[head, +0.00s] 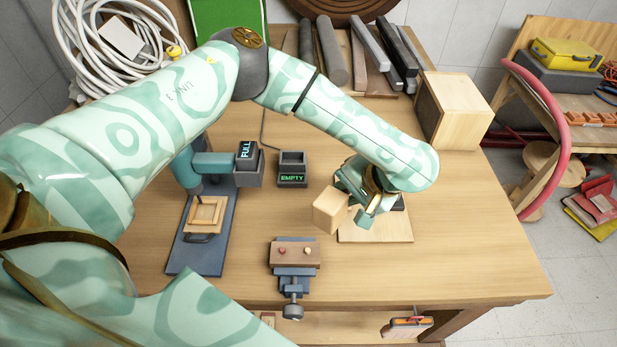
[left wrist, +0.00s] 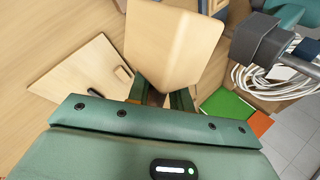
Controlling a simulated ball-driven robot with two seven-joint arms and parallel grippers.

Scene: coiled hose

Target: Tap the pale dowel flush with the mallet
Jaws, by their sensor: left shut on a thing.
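The mallet's pale wooden block head (head: 330,210) is at my left gripper (head: 362,203), right of the vise and raised over the table. My left gripper is shut on the mallet; its handle is mostly hidden by the fingers. In the left wrist view the mallet head (left wrist: 172,45) fills the space just beyond the fingers (left wrist: 160,97). The pale dowel (head: 307,251) shows as a small light dot on the right of a brown block (head: 294,260). A red dowel (head: 282,251) is on its left. The block sits in a blue-grey vise (head: 293,285). My right gripper is not in view.
A pale board (head: 385,235) lies below my left gripper. Left of the vise is a blue press (head: 205,245) with a wooden frame. Behind are bins marked FULL (head: 246,160) and EMPTY (head: 292,178), and a wooden box (head: 455,110). The table's front right is clear.

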